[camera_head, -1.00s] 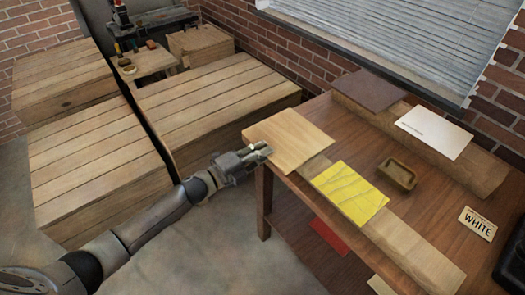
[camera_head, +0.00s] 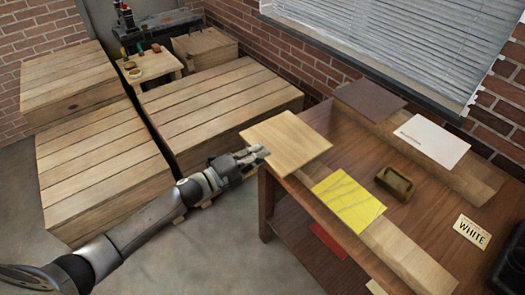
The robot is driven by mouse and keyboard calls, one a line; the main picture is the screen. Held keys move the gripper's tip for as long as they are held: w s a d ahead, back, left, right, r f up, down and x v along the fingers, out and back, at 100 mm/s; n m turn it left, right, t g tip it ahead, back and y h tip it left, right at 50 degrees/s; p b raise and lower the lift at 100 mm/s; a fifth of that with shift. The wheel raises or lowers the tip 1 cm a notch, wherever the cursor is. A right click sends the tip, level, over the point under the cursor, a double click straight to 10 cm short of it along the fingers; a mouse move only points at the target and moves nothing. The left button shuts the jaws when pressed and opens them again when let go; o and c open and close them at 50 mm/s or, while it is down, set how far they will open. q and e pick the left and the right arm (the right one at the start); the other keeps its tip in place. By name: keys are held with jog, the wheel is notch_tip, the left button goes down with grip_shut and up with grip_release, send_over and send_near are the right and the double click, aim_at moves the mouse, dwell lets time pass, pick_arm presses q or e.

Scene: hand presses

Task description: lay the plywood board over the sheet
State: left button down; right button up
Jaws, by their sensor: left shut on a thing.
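A pale plywood board (camera_head: 287,141) is at the far left end of the wooden table, its left corner past the table's edge. My left gripper (camera_head: 258,156) is shut on the board's near left edge. The board looks level; whether it is clear of the wood beneath I cannot tell. A yellow sheet (camera_head: 348,200) with faint darker lines lies on the light wooden strip along the table's front, to the right of the board and apart from it. Nothing covers the sheet. My right gripper is not in view.
On the table (camera_head: 415,215) are a small wooden tray (camera_head: 394,183), a "WHITE" sign (camera_head: 473,231) and a dark object at lower right. A dark brown board (camera_head: 369,100) and a white panel (camera_head: 432,140) lie on the back strip. Large wooden crates (camera_head: 220,110) stand left.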

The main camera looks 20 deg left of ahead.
pick_arm(q)
jog(key=r+p+v, duration=0.2)
jog(key=p+v, duration=0.2)
jog(key=v, duration=1.5)
jog(key=shift+s+a+p, duration=0.3)
jog(key=shift+p, duration=0.05)
dwell(0.5)
